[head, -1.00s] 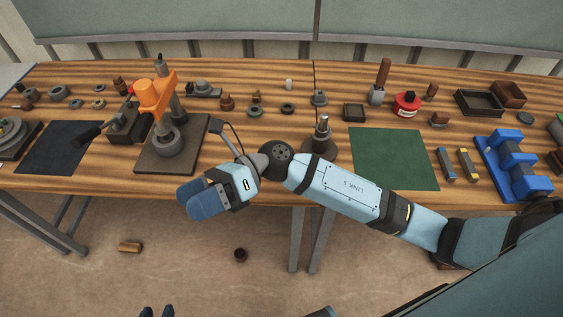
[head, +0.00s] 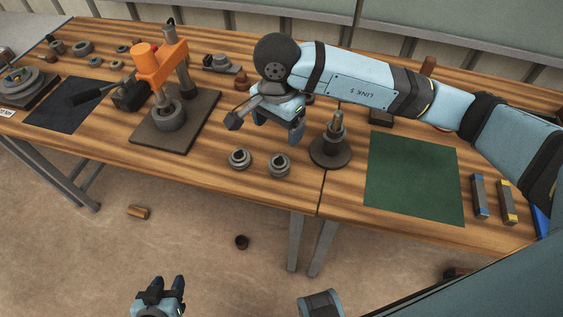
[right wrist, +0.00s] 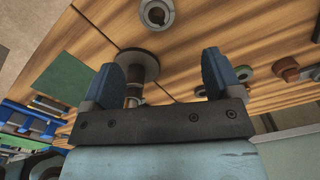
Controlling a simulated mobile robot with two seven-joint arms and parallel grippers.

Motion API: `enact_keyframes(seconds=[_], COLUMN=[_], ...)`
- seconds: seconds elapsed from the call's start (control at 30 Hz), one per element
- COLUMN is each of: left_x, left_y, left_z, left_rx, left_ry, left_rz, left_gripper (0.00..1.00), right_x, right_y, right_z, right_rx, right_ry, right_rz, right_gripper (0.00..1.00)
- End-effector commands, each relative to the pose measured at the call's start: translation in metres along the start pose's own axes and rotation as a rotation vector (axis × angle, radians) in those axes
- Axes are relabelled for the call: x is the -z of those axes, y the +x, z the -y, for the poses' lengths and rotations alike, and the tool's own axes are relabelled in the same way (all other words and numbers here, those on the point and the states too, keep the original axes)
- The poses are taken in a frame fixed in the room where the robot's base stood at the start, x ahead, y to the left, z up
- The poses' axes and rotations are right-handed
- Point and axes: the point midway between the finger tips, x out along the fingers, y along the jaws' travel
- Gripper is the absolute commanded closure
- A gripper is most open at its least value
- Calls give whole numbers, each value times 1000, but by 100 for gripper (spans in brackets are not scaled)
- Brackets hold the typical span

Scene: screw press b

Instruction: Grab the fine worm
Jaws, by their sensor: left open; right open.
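No part is marked as the fine worm. A grey upright spindle (head: 337,124) stands on a dark round base (head: 330,153) near the front edge of the bench, and I cannot tell whether it is the worm. My right gripper (head: 281,123) is open and empty above the bench, just left of this spindle. My left gripper (head: 167,283) is open and empty, low in front of the bench.
Two grey ring-shaped parts (head: 240,158) (head: 279,165) lie on the front of the bench. An orange press (head: 160,62) on a dark plate stands left, beside a black mat (head: 62,106). A green mat (head: 415,177) lies right. Small parts (head: 222,63) sit behind.

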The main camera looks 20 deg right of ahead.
Motion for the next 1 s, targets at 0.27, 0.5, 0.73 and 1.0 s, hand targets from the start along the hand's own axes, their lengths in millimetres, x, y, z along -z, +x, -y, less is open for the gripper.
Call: enact_keyframes(seconds=[0.27,0.5,0.73,1.0], left_x=[-2,-2,3,0], left_y=[-2,-2,-4,-4], left_z=[9,7,3,3], left_rx=[7,6,2,2], left_ry=[22,18,17,17], left_rz=[7,6,3,5], left_gripper=[57,57,57,57], right_x=[-2,-2,-4,-3], right_y=[55,76,106,126], right_z=[-1,-1,-6,-5], right_rx=[-4,-1,-3,1], right_ry=[1,1,2,1], right_rz=[6,6,8,6], right_gripper=[15,15,15,15])
